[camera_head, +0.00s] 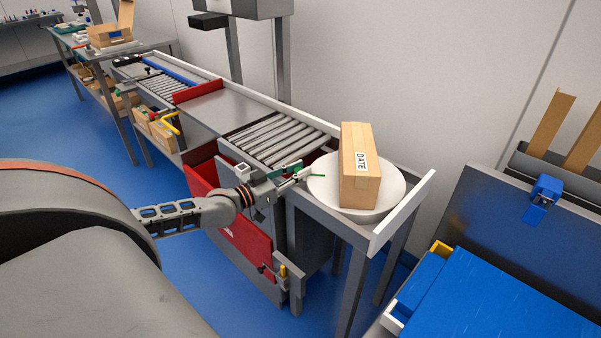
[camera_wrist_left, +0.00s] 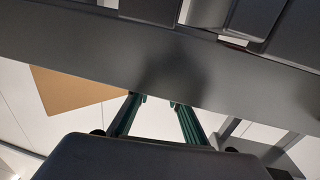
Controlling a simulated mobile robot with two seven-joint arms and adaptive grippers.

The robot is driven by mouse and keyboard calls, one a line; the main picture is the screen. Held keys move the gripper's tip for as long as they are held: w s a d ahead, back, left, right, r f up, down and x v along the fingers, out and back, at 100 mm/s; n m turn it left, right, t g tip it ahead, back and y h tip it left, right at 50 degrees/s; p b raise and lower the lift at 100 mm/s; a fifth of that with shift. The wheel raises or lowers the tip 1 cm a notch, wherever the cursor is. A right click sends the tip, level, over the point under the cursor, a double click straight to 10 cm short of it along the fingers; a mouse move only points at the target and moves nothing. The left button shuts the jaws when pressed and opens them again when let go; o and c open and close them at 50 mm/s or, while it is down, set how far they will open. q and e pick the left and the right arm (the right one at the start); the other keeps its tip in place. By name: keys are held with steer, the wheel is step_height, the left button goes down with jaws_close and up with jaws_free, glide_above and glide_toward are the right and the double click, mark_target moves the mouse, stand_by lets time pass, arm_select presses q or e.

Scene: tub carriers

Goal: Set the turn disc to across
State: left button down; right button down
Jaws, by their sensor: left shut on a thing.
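The turn disc (camera_head: 325,191) is a round white plate at the near end of the roller line. A tall brown carton (camera_head: 359,150) marked DATE stands upright on it, its labelled narrow face toward me. My left gripper (camera_head: 305,174) reaches in from the left, and its green fingertips are at the disc's left rim. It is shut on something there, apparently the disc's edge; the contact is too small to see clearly. The left wrist view shows the two green fingers (camera_wrist_left: 158,100) with a gap between their tips, against a grey bar. My right gripper is in neither view.
Rollers (camera_head: 278,138) lead up to the disc, and a pale rail (camera_head: 405,215) borders its right side. Red panels (camera_head: 245,225) hang below the line. A blue-topped unit (camera_head: 475,300) stands at the right. Blue floor is clear at the left.

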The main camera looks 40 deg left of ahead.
arm_select(q)
steer(key=shift+r, duration=0.1)
steer(key=c, duration=1.8)
jaws_free()
steer(key=shift+s+a, duration=0.15)
steer(key=shift+s, duration=0.55)
steer(key=v, duration=1)
steer(key=shift+s, duration=0.25)
